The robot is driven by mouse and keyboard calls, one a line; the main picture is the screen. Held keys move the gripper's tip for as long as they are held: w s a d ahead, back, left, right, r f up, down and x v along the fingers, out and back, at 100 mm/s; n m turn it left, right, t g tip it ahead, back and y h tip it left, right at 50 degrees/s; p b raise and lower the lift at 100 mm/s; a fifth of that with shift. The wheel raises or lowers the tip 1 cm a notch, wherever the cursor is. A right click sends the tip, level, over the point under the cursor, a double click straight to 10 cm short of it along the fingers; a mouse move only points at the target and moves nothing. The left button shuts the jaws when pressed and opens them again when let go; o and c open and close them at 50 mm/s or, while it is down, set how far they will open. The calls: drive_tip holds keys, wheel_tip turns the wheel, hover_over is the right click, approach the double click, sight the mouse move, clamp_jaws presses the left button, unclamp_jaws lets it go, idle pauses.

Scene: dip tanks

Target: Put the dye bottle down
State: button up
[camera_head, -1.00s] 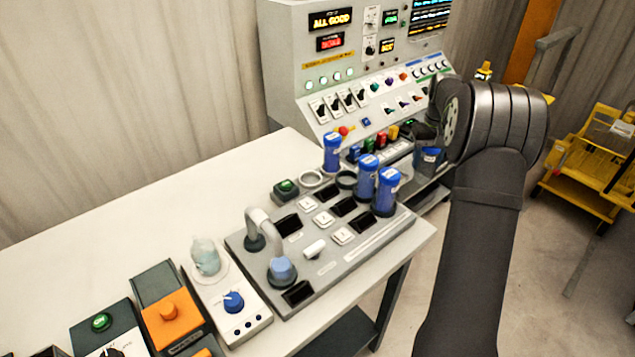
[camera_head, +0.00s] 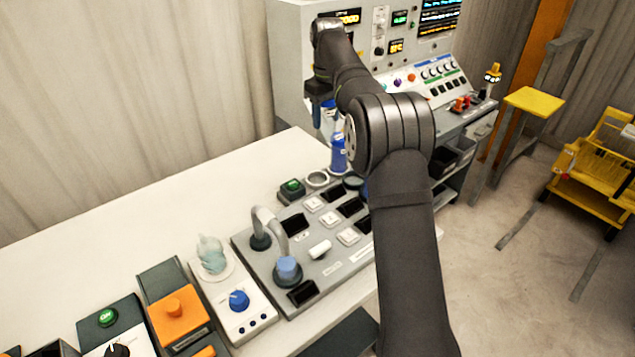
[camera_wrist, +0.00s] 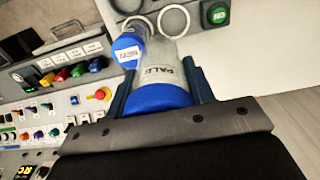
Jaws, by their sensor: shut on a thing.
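My gripper (camera_wrist: 163,80) is shut on a dye bottle (camera_wrist: 172,58), which has a clear body, a blue cap and a label that seems to start "PAL". In the head view my gripper (camera_head: 321,100) is at the console's left front, above the back of the white bench, and the held bottle is partly hidden there. A blue bottle (camera_head: 339,152) stands upright at the bench's back; a blue-capped bottle also shows beside the held one in the wrist view (camera_wrist: 128,52). A pale ring (camera_head: 317,178) lies on the bench; it also shows in the wrist view (camera_wrist: 173,21).
A green-button box (camera_head: 291,189) stands left of the pale ring. A dark ring (camera_head: 353,182) lies to its right. The control console (camera_head: 290,60) rises behind. A grey panel with a curved pipe (camera_head: 268,222) is in front. The bench's left part (camera_head: 150,215) is clear.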

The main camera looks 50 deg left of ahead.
drive_tip(key=shift+s+f+n, duration=0.4)
drive_tip(key=shift+s+f, duration=0.15)
drive_tip(key=shift+f, duration=1.75)
drive_tip(key=shift+s+f+n, duration=0.4)
drive_tip(key=shift+s+f, duration=0.1)
drive_tip(key=shift+f, duration=1.85)
drive_tip(key=shift+s+f+n, duration=0.4)
drive_tip(key=shift+s+f, duration=0.15)
drive_tip(key=shift+f, duration=1.75)
drive_tip(key=shift+f, duration=0.15)
drive_tip(key=o, duration=1)
drive_tip(key=shift+c, duration=0.2)
wheel_tip(320, 180, up, 12)
drive_tip(key=shift+r, duration=0.2)
